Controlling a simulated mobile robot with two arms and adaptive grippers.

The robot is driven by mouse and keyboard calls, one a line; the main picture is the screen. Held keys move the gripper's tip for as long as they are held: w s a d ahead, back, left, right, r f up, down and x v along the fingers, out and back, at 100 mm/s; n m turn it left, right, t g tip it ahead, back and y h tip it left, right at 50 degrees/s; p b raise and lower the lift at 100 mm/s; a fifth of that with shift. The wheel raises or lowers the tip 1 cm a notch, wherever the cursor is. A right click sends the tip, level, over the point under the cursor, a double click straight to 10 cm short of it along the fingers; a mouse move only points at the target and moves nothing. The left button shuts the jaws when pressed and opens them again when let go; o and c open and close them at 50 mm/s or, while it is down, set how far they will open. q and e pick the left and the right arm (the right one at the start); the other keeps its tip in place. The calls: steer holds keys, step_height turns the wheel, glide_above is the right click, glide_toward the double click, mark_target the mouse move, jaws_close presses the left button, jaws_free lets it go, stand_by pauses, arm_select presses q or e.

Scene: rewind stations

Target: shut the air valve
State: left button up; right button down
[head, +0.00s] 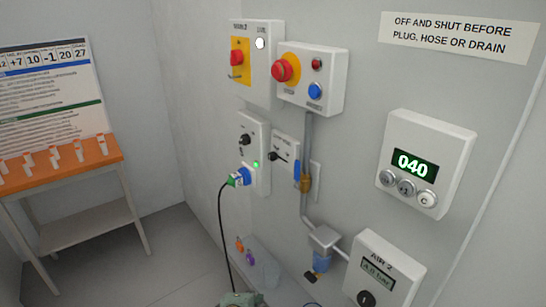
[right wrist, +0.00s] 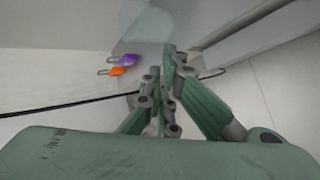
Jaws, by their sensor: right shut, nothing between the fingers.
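The air valve is a brass body (head: 305,185) on the grey vertical pipe (head: 308,140) on the wall. Its blue lever (head: 297,169) stands roughly upright, along the pipe. My right gripper (head: 240,299) shows only as a green piece at the bottom edge of the head view, well below the valve and to its left. In the right wrist view my right gripper (right wrist: 169,62) has its green fingers together with nothing between them. The valve is not seen in the right wrist view. My left gripper is out of view.
An AIR 2 box (head: 384,270) showing 4.0 bar is right of the pipe's lower end. A blue plug (head: 240,178) with a hanging black cable (head: 223,225) is left of the valve. Orange (right wrist: 117,71) and purple (right wrist: 129,60) tags lie low. An orange-topped table (head: 60,172) stands left.

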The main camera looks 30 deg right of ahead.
mark_target(297, 176)
steer(key=w+d+r+m+t+h+p, duration=0.1)
steer(key=w+r+h, duration=0.15)
steer(key=r, duration=0.95)
steer(key=w+r+m+t+h+p, duration=0.15)
steer(key=w+r, duration=0.25)
steer(key=r, duration=0.8)
steer(key=s+r+m+g+h, duration=0.1)
steer(key=s+r+m+h, duration=0.1)
steer(key=r, duration=0.7)
steer(key=s+r+m+g+h, duration=0.1)
steer(key=s+r+h, duration=0.1)
steer(key=r, duration=0.8)
steer(key=shift+d+r+m+h, duration=0.25)
steer(key=shift+m+h, duration=0.1)
steer(key=shift+h, duration=0.15)
steer(key=shift+p, duration=0.3)
steer(key=p+x, duration=0.4)
steer(key=x, duration=0.6)
steer(key=s+p, duration=0.2)
steer(key=s, duration=0.2)
steer(key=shift+s+d+f, duration=0.1)
steer(key=shift+d, duration=0.05)
